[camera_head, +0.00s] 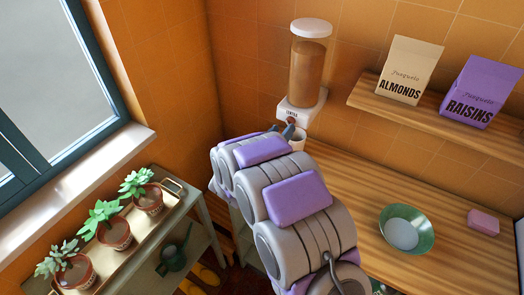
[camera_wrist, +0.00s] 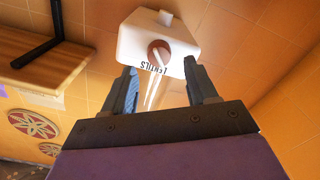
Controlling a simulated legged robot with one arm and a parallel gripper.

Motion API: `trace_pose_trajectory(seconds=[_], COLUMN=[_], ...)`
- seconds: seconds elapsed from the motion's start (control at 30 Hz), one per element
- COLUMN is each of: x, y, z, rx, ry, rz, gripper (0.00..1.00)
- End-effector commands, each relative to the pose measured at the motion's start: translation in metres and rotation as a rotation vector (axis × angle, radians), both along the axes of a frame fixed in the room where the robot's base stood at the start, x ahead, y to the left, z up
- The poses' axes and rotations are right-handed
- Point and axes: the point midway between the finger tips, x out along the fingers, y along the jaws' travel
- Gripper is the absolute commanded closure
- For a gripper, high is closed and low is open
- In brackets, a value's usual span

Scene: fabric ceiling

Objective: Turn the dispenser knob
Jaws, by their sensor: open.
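The dispenser (camera_head: 308,62) stands against the tiled wall in the head view, with a white lid, a clear brown-filled body and a white base marked with a lentils label. Its small reddish knob (camera_head: 291,121) is on the front of the base, partly crowded by my gripper (camera_head: 287,131). In the wrist view the white base (camera_wrist: 135,42) appears upside down, with the round reddish knob (camera_wrist: 158,50) facing me. My gripper (camera_wrist: 160,68) is open there, one dark finger on each side and the knob between them in the picture. I cannot tell whether the fingers touch it.
A white cup (camera_head: 298,143) stands below the dispenser, partly hidden by my arm. A green bowl (camera_head: 406,208) and pink block (camera_head: 483,222) sit on the wooden counter (camera_head: 355,190). Almond (camera_head: 408,70) and raisin (camera_head: 480,90) bags stand on a shelf. Potted plants (camera_head: 113,233) are left.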

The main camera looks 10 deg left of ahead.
Motion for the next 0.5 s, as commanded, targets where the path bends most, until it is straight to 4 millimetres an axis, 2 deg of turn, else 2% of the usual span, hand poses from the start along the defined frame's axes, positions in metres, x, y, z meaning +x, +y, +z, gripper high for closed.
trace_pose_trajectory(seconds=[0.1, 0.5], x=[-0.025, -0.096], y=[0.014, 0.040], z=[0.001, -0.002], rx=[-0.002, -0.001], ry=[0.001, 0.004], rz=[0.007, 0.006], gripper=[0.42, 0.42])
